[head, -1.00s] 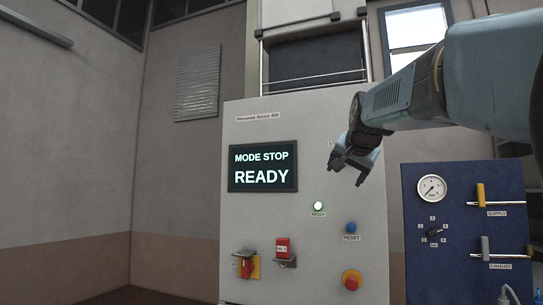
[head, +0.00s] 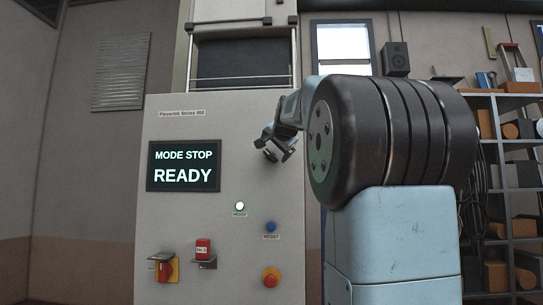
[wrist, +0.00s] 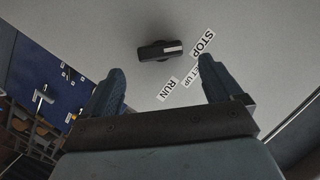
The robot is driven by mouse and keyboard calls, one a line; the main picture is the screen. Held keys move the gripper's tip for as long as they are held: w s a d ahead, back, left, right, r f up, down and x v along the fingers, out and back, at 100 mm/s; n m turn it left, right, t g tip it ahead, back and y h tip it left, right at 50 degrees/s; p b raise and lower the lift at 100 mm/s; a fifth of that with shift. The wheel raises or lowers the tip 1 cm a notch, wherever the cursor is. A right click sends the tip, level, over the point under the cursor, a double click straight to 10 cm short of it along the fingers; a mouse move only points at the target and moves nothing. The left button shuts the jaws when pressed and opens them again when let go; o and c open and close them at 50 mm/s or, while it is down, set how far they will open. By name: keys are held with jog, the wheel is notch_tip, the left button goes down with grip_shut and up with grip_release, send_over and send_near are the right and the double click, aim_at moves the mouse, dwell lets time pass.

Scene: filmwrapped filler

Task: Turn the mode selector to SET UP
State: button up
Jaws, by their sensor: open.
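The mode selector (wrist: 160,50) is a black bar knob on the pale panel in the wrist view, ahead of my fingertips. Its white mark is at the right end, towards the STOP label (wrist: 202,43). The SET UP label (wrist: 192,76), partly covered by a finger, and the RUN label (wrist: 167,89) lie below. In the head view my gripper (head: 275,152) hides the selector at the cabinet's upper right. My gripper (wrist: 161,66) is open, its fingers apart and empty, with the knob between and beyond them. The display (head: 184,166) reads MODE STOP, READY.
Below on the cabinet (head: 215,250) are a lit READY lamp (head: 240,206), a blue RESET button (head: 271,227), a red button (head: 271,278), a red rotary switch (head: 165,270) and a red tagged part (head: 203,248). A blue panel (wrist: 65,90) stands beside it. Shelves (head: 510,200) stand right.

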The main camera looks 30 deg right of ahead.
aim_at(273, 158)
jog(key=shift+x, duration=2.8)
jog(key=c, duration=1)
jog(key=shift+c, duration=0.2)
jog(key=m+t, duration=0.1)
jog(key=m, duration=0.1)
jog(key=m+t, duration=0.1)
jog(key=m, duration=0.1)
jog(key=shift+f+y, duration=0.3)
jog(key=shift+y, duration=0.1)
jog(key=shift+d+f+m+t, duration=0.15)
jog(key=shift+m+t, duration=0.45)
jog(key=shift+m, duration=0.7)
jog(key=shift+f+m, duration=0.15)
jog(key=shift+m, duration=0.25)
